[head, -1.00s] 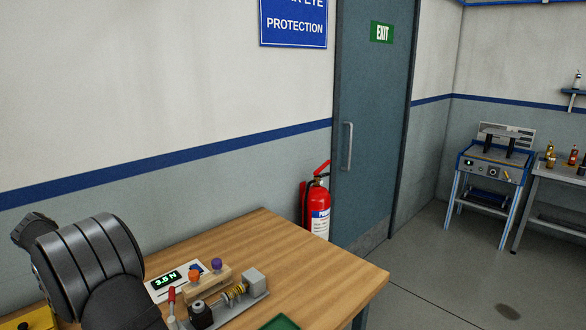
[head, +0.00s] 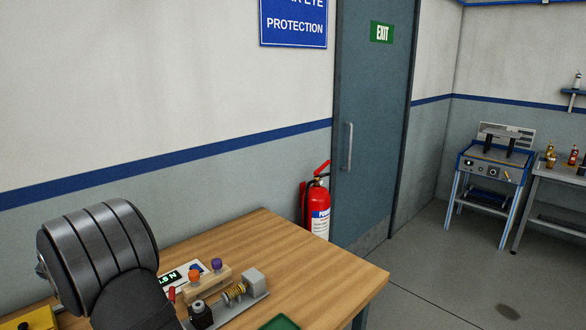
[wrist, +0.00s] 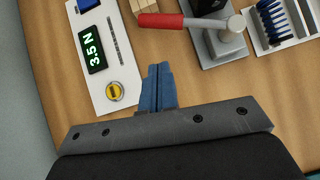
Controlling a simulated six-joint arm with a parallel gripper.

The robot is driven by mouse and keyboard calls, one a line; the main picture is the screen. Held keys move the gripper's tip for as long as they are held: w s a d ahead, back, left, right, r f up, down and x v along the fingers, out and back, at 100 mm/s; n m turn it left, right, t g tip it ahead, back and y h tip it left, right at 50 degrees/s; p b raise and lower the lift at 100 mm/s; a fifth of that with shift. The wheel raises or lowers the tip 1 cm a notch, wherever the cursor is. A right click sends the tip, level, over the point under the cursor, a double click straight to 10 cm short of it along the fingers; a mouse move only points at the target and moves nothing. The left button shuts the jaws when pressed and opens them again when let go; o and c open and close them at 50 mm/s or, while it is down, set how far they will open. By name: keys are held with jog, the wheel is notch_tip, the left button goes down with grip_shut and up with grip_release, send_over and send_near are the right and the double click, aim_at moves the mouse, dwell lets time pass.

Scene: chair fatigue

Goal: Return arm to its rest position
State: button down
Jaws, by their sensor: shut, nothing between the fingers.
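My gripper (wrist: 157,88) shows in the wrist view with its blue fingers shut together and nothing between them. It points over the wooden table (wrist: 140,40), beside the white gauge panel with a "3.5 N" display (wrist: 95,52). I cannot tell its exact height above the table. In the head view my dark arm is at the lower left, and it hides part of the gauge display (head: 171,278). The gripper's fingers are not visible in that view.
A spring fixture (head: 233,293) and a wooden holder (head: 207,284) with orange and purple knobs stand right of my arm. A red handle (wrist: 160,20) lies ahead of the fingers. A green tray (head: 280,323) is at the bottom. The table's right part is clear.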

jog(key=shift+s+d+f+n+t+y, duration=0.3)
jog(key=shift+s+n, duration=0.3)
jog(key=shift+n, duration=0.2)
jog(key=s+n+t+y, duration=0.1)
jog(key=s+n, duration=0.1)
jog(key=s+n+y, duration=0.1)
jog(key=s+n, duration=0.1)
jog(key=shift+a+n+t+y, duration=0.2)
jog(key=shift+n+t+y, duration=0.2)
jog(key=s+a+f+v, duration=0.1)
jog(key=v, duration=0.9)
jog(key=shift+s, duration=0.55)
jog(key=c, duration=2.1)
grip_release()
